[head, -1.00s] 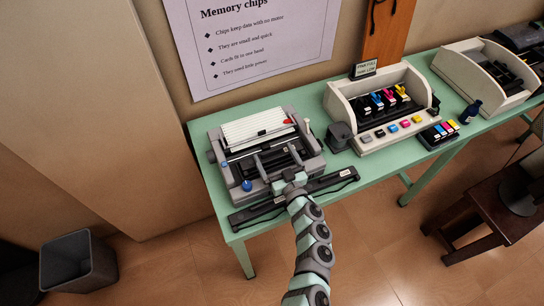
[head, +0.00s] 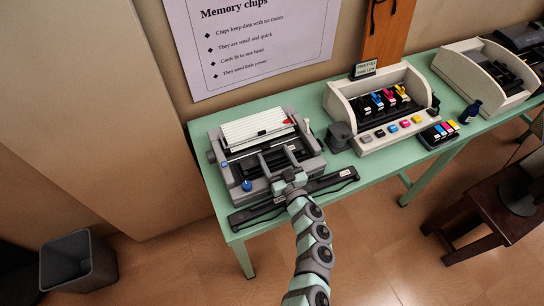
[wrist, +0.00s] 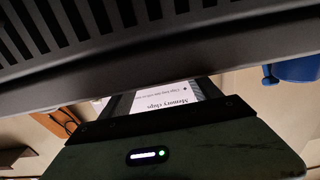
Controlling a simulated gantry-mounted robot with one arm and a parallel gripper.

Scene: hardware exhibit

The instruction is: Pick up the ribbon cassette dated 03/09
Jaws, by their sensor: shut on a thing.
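A long black ribbon cassette (head: 330,181) lies along the front edge of the green table, before the grey printer. A small pale label (head: 345,173) shows near its right end; its date is too small to read. A dark length (head: 252,214) continues to the left; my arm hides the join, so I cannot tell whether it is the same cassette. My gripper (head: 290,179) is down at the middle of this line, by the printer's front. In the wrist view a dark ribbed bar (wrist: 160,50) crosses close above my gripper's fingers (wrist: 170,105), which are shut on it.
The printer (head: 310,157) stands right behind my gripper, with a blue knob (head: 247,186) at its front left. A small dark container (head: 339,137), a cream ink-cartridge unit (head: 345,103) and a cartridge tray (head: 438,136) stand to the right. Open floor lies in front of the table.

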